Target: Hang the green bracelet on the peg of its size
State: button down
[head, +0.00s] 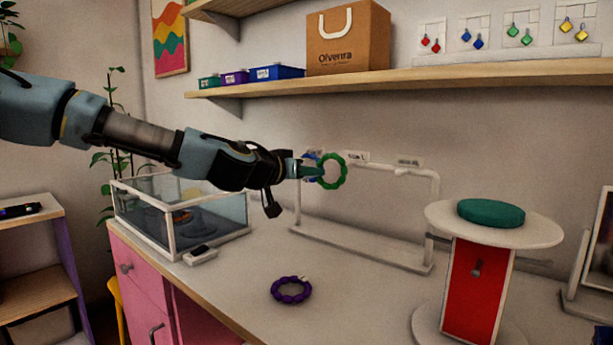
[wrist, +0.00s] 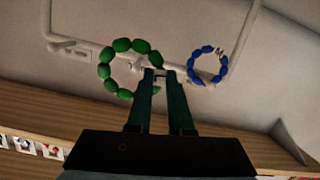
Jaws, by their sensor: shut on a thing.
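My gripper (head: 316,170) is shut on the green bracelet (head: 344,171), a ring of large round beads held up in front of the white rack (head: 350,245). In the wrist view the fingertips (wrist: 160,76) pinch the ring's edge, and the green bracelet (wrist: 122,45) frames a middle peg (wrist: 135,67). I cannot tell whether the ring is around that peg or just in front of it. A smaller blue bracelet (wrist: 196,71) hangs on the rack beside it, mostly hidden by my gripper in the head view. Another peg (wrist: 55,46) is bare.
A purple bracelet (head: 278,293) lies on the desk. A glass tank (head: 170,225) stands left, and a round white stand (head: 450,222) with a green cushion (head: 491,212) stands right. A wooden shelf (head: 450,76) runs above the rack. Small labels (head: 408,162) sit by the pegs.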

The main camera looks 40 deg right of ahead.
jog(key=x, duration=0.8)
dwell(0.7)
jog(key=shift+d, duration=0.15)
dwell(0.4)
jog(key=c, duration=0.7)
grip_release()
jog(key=shift+c, duration=0.2)
jog(key=b+v, duration=0.2)
jog(key=v, duration=0.9)
